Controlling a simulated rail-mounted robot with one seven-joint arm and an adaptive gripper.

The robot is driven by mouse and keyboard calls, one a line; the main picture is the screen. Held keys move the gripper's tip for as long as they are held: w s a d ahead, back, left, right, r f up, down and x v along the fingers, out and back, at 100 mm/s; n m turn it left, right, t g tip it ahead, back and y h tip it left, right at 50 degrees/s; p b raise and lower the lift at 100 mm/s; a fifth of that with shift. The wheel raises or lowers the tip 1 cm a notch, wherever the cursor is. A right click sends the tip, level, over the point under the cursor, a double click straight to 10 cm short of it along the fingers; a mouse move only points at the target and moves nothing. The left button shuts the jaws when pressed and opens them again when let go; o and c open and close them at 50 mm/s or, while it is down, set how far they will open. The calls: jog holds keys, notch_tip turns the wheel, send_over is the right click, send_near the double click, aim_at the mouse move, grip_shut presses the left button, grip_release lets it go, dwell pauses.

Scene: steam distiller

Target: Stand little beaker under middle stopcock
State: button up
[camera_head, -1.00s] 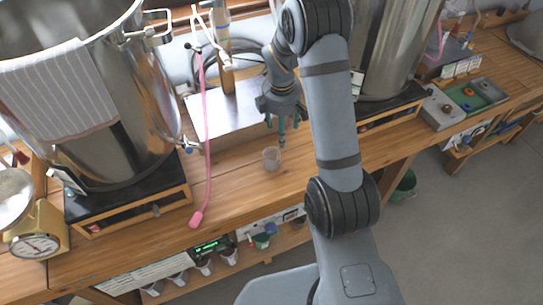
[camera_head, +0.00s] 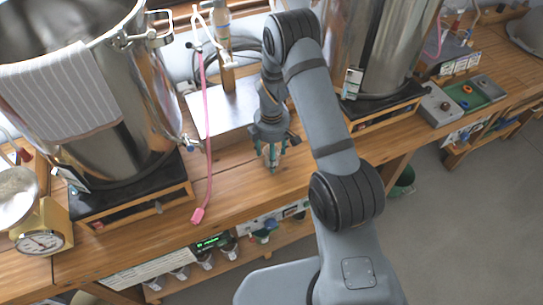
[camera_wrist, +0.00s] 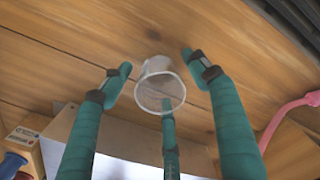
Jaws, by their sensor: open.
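The little beaker (camera_wrist: 160,88) is clear and empty-looking, standing on the wooden bench, with its round rim facing the wrist camera. My gripper (camera_head: 271,160) is low over the bench with its teal fingers spread. In the wrist view the fingers are around the beaker, with gaps on both sides; I cannot tell whether the lower finger touches it. In the head view the gripper mostly hides the beaker. A small stopcock (camera_head: 188,145) shows low on the left steel vessel (camera_head: 150,100). I cannot tell for certain which stopcock is the middle one.
A metal box (camera_head: 215,110) stands behind the gripper, with a pink hose (camera_head: 208,150) hanging to its left. A second steel vessel (camera_head: 385,50) stands at right. A scale (camera_head: 42,235) is at far left. The bench front (camera_head: 235,190) is clear.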

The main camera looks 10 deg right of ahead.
jog(key=shift+f, duration=0.25)
jog(key=shift+c, duration=1)
jog(key=c, duration=1.1)
jog(key=shift+c, duration=0.3)
jog(key=shift+r, duration=0.15)
